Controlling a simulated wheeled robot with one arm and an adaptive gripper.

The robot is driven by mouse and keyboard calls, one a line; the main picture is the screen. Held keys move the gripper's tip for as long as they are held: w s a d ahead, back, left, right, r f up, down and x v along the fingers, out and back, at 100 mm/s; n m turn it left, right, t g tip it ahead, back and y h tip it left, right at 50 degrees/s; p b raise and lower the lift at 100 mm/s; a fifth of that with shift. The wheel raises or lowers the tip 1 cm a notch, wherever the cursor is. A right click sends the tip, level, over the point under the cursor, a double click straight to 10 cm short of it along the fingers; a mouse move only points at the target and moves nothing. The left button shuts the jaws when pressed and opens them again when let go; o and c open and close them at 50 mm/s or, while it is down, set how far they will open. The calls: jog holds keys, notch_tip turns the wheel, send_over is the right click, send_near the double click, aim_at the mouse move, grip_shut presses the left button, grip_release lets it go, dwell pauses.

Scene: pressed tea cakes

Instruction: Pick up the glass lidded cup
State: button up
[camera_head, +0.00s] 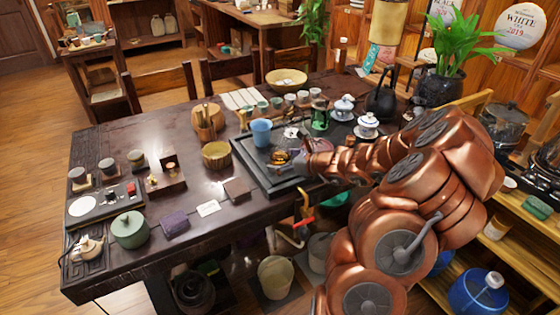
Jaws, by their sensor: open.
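A green-tinted glass vessel (320,116) stands upright on the back part of the dark tea tray. It looks like the glass lidded cup, but it is too small to see its lid clearly. Two white-and-blue lidded cups, one behind (343,108) and one in front (367,127), stand to its right. My gripper (303,163) is low over the middle of the tray, nearer the camera than the glass vessel and apart from it. It is open; its fingers are small and partly hidden by my copper arm, which reaches in from the right.
On the dark tray (250,172), a blue cup (261,133) stands left of my gripper, with a small brown figure (280,157) close by. A black kettle (381,101) and a potted plant (445,88) stand behind at right. Several small cups line the back. The table's left middle is fairly clear.

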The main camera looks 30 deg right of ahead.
jog(key=shift+w+a+f, duration=0.15)
jog(key=shift+w+f, duration=0.05)
jog(key=shift+w, duration=0.15)
jog(key=shift+c, duration=0.2)
grip_shut()
dwell(0.5)
